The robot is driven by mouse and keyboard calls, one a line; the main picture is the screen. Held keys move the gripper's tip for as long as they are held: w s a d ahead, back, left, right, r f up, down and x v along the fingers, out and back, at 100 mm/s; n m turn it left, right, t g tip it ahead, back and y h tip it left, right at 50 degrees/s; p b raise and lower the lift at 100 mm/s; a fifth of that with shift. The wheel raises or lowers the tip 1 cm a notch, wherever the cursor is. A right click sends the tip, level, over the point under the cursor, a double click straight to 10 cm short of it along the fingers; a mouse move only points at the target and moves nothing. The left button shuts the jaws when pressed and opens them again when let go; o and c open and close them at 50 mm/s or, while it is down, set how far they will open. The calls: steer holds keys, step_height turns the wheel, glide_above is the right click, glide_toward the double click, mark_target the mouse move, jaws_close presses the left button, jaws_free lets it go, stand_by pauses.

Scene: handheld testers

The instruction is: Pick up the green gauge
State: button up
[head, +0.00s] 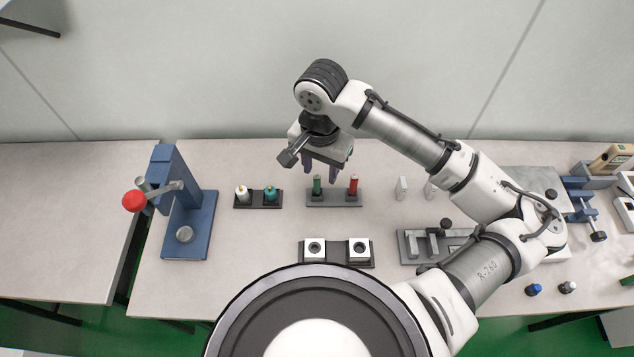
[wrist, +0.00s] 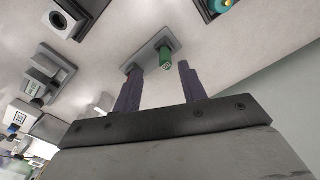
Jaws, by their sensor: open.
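The green gauge (head: 317,186) stands upright in a dark grey stand (head: 335,199), to the left of a red gauge (head: 353,184). My gripper (head: 322,168) is open and empty, pointing down above and just behind the stand. In the wrist view, the green gauge (wrist: 166,60) shows between and beyond the two fingertips (wrist: 161,68), nearer the middle of the gap than the left finger. It looks apart from both fingers. The red gauge is mostly hidden behind the left finger there.
A dark holder with a white and a teal piece (head: 270,194) stands just left. Two square blocks (head: 359,250) lie in front, and pale upright blocks (head: 402,188) stand to the right. A blue press with a red knob (head: 134,201) is at far left. Bare table separates them.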

mark_target(317, 177)
steer(key=shift+w+a+f+p, duration=0.1)
steer(key=shift+f+p, duration=0.1)
steer(key=shift+f, duration=0.75)
steer(key=shift+w+a+f+p, duration=0.1)
steer(key=shift+a+f+p, duration=0.1)
steer(key=shift+f, duration=0.8)
steer(key=shift+a+f+p, duration=0.1)
steer(key=shift+f+p, duration=0.1)
steer(key=shift+f, duration=0.75)
steer(key=shift+c, duration=0.4)
jaws_close()
